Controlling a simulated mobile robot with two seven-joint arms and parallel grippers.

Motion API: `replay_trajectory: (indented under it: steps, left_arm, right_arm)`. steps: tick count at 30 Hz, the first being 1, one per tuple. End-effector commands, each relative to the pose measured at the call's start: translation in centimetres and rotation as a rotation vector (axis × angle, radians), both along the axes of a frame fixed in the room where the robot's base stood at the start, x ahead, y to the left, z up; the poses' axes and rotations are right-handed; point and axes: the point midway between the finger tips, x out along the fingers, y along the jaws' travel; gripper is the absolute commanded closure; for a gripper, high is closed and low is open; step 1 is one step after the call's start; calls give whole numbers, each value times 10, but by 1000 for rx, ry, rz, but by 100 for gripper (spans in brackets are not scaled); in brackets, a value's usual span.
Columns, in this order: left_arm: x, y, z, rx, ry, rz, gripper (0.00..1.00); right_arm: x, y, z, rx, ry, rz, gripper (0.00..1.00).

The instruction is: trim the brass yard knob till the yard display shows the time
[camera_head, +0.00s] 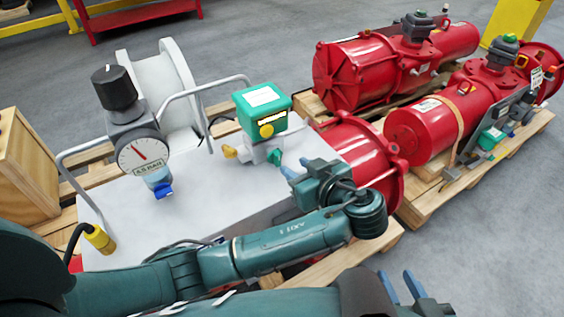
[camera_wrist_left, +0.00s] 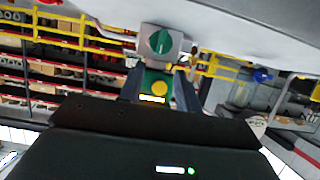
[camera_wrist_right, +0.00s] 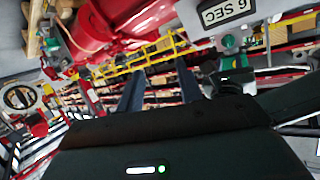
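A green box (camera_head: 262,107) on a grey valve body stands on the pale bench. On its front are a small yellow-edged display (camera_head: 271,118), too small to read, and a round brass knob (camera_head: 266,131). A green handle (camera_head: 276,158) sits below. My left gripper (camera_head: 288,173) is open and empty, apart from the knob, to its lower right. In the left wrist view, the green box (camera_wrist_left: 155,77) and a green dial (camera_wrist_left: 161,41) show between and above the fingers. My right gripper (camera_head: 402,283) is open and empty at the bottom of the head view. A "6 SEC" label (camera_wrist_right: 226,12) shows in the right wrist view.
A gauge (camera_head: 143,154) with a black cap and bent grey pipes stand left of the box. Red actuators (camera_head: 345,75) lie on wooden pallets at the right. A white flanged pipe (camera_head: 160,80) is behind. Open floor lies at the lower right.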

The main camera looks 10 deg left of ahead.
Motion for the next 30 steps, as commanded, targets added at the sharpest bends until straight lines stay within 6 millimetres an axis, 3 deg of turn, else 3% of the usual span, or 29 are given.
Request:
replay_trajectory:
  steps: [1, 9, 23, 30]
  left_arm:
    - [8, 9, -9, 3, -4, 2, 66]
    - [37, 38, -25, 2, -1, 0, 66]
    - [46, 46, -27, 0, 1, -1, 66]
    - [46, 46, -27, 0, 1, 0, 85]
  right_arm:
    - [-2, -2, -4, -2, -18, -3, 64]
    - [-10, -9, 3, -16, -78, -13, 64]
    - [-8, -5, 4, -28, -88, 3, 64]
    - [-8, -4, 4, -24, -88, 3, 64]
